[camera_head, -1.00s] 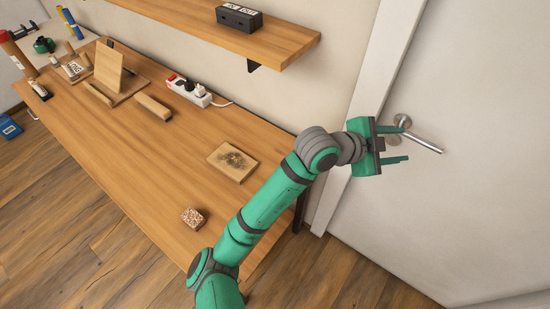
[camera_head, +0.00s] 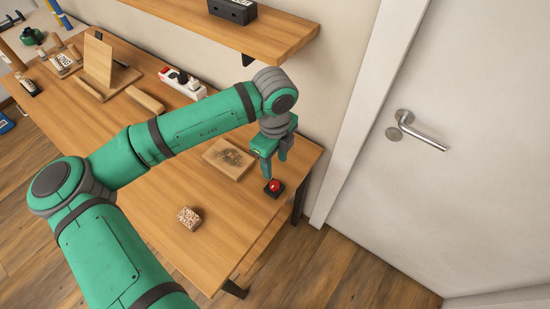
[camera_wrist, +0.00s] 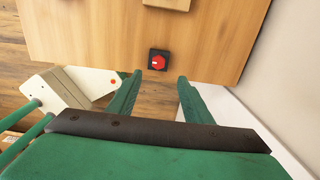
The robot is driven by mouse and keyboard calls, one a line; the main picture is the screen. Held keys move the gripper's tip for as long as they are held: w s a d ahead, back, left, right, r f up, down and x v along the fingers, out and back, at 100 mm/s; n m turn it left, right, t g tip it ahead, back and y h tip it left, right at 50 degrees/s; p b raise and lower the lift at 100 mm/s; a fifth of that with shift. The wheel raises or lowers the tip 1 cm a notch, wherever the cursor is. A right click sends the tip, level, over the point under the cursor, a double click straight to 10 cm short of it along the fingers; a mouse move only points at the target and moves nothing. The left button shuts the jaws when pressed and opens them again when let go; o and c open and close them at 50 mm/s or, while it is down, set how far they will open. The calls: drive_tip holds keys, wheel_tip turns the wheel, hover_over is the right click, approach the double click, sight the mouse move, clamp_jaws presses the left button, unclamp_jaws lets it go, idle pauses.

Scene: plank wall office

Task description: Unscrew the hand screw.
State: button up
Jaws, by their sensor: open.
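A round red knob on a black square base, likely the hand screw (camera_head: 274,186), is at the right end of the wooden table (camera_head: 165,165). It also shows in the wrist view (camera_wrist: 158,62), just beyond my fingertips and between their lines. My gripper (camera_head: 272,165) points down above the knob, its fingers spread with nothing between them. The gripper also shows in the wrist view (camera_wrist: 160,78). The fingers appear apart from the knob; the exact gap is hard to tell.
A stained wooden board (camera_head: 228,158) lies close to the left of the gripper. A small speckled block (camera_head: 189,218) is near the front edge. A door handle (camera_head: 420,132) is to the right.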

sight(274, 185)
wheel_tip(274, 185, down, 11)
drive_tip(key=shift+s+a+r, duration=0.1)
drive_tip(key=shift+a+r, duration=0.05)
drive_tip(key=shift+r, duration=0.05)
idle(0.4)
clamp_jaws()
drive_tip(key=n, duration=0.4)
drive_tip(key=shift+n, duration=0.6)
drive_tip(key=shift+a, duration=0.1)
drive_tip(key=shift+s, duration=0.1)
